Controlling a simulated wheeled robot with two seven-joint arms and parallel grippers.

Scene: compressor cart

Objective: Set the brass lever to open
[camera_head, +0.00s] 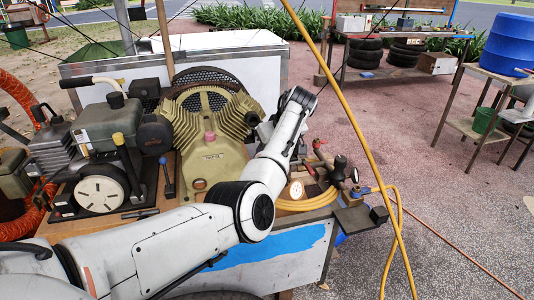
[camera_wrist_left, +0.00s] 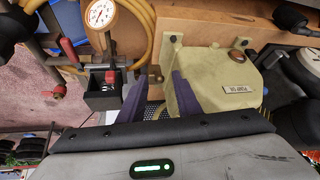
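I cannot make out a clearly brass lever in either view. A group of valves and fittings (camera_head: 340,172) with red handles stands on the cart's right end, beside a white round gauge (camera_head: 296,189). In the left wrist view the gauge (camera_wrist_left: 100,13) is at top left. A red handle (camera_wrist_left: 70,52) and a red knob (camera_wrist_left: 58,92) lie below it, and a dark block with a red tab (camera_wrist_left: 109,77) is close to one finger. My left gripper (camera_wrist_left: 160,97) is open, with its purple fingers apart and nothing visibly held. In the head view my arm hides it.
The olive compressor pump (camera_head: 215,150) is left of my forearm and close to the fingers in the wrist view (camera_wrist_left: 215,85). A yellow hose (camera_head: 345,100) crosses the right side and coils by the gauge. An engine (camera_head: 105,125) is at left. Paving right of the cart is mostly clear.

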